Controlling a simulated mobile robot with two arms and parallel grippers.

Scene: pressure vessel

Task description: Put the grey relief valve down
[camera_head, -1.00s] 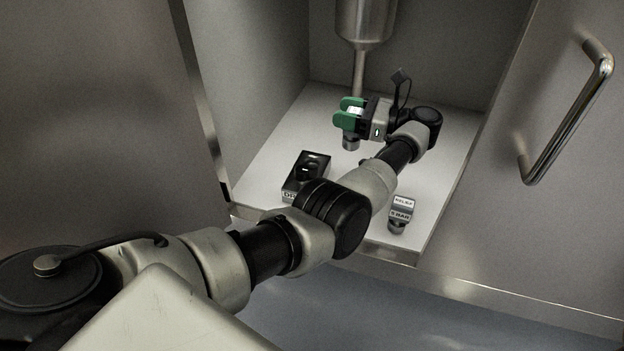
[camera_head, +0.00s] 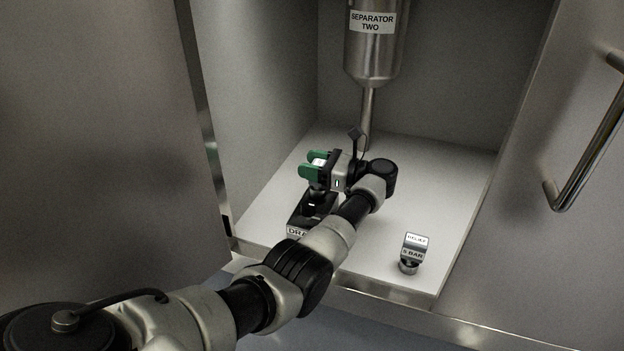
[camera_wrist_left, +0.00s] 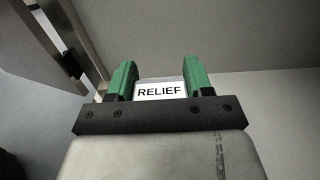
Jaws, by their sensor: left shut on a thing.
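My left gripper (camera_head: 314,166) has green fingers and is shut on the grey relief valve. The valve's white label (camera_wrist_left: 160,91) reads RELIEF in the left wrist view, between the two fingers. In the head view only a bit of the valve (camera_head: 319,161) shows between the fingers. The gripper is in front of and above a black block (camera_head: 297,219) whose front label begins with DRA. Whether the valve touches the block cannot be told. My right gripper is not in view.
A second small valve labelled RELIEF, 5 BAR (camera_head: 411,254) stands at the front right of the white shelf (camera_head: 450,195). A steel vessel labelled SEPARATOR TWO (camera_head: 374,45) hangs at the back, its pipe going down. Steel doors with a handle (camera_head: 590,140) flank the opening.

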